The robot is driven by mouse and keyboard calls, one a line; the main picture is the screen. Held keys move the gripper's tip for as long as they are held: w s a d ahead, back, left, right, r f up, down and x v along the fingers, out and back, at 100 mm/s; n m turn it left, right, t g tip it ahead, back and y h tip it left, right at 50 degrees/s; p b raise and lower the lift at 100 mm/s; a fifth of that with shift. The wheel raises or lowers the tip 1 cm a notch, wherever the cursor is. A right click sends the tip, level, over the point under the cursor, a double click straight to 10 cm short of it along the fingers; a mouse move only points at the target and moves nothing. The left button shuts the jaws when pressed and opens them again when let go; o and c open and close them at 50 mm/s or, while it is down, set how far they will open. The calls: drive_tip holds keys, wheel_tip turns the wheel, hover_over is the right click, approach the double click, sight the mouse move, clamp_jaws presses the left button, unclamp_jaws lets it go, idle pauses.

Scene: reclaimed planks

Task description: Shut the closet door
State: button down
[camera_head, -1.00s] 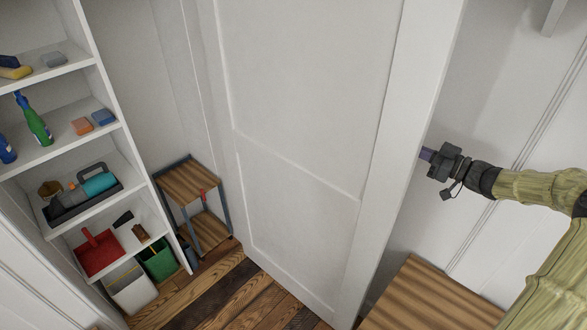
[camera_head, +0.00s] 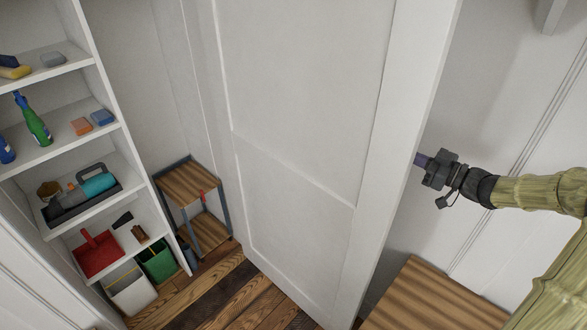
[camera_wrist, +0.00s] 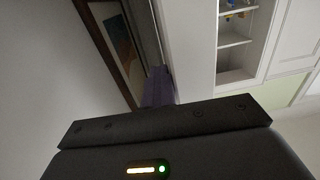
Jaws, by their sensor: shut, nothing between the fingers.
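The closet door (camera_head: 300,130) is a tall white panelled door standing open in the middle of the head view. Its thick right edge (camera_head: 407,100) faces me. My gripper (camera_head: 420,160) is to the right of that edge, with its purple fingers shut and empty. The fingertips meet the door's outline in the head view; I cannot tell for certain whether they touch. In the wrist view the shut purple fingers (camera_wrist: 158,86) show beside a white upright surface. The door's handle and latch are not visible.
White closet shelves (camera_head: 105,122) hold bottles, sponges and a red dustpan (camera_head: 98,254) on the left. A small wooden cart (camera_head: 188,184) stands behind the door's left side. A wooden slatted surface (camera_head: 435,298) lies below my arm. The wrist view shows a framed picture (camera_wrist: 115,45).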

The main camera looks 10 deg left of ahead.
sight(398, 168)
drive_tip(key=shift+s+a+b, duration=0.15)
drive_tip(key=shift+s+a, duration=0.45)
drive_tip(key=shift+s, duration=0.25)
drive_tip(key=shift+s+a+b, duration=0.1)
drive_tip(key=shift+s+a, duration=0.55)
drive_tip(key=shift+s, duration=0.2)
drive_tip(key=shift+s+a+b, duration=0.15)
drive_tip(key=shift+s+a, duration=0.45)
drive_tip(key=shift+s, duration=0.25)
drive_tip(key=s+a, duration=0.5)
drive_tip(key=shift+s+b, duration=0.25)
drive_tip(key=shift+b, duration=0.15)
drive_tip(key=shift+d, duration=0.1)
drive_tip(key=s+a, duration=0.5)
drive_tip(key=shift+a+b, duration=0.2)
drive_tip(key=shift+b, duration=0.15)
drive_tip(key=shift+s, duration=0.1)
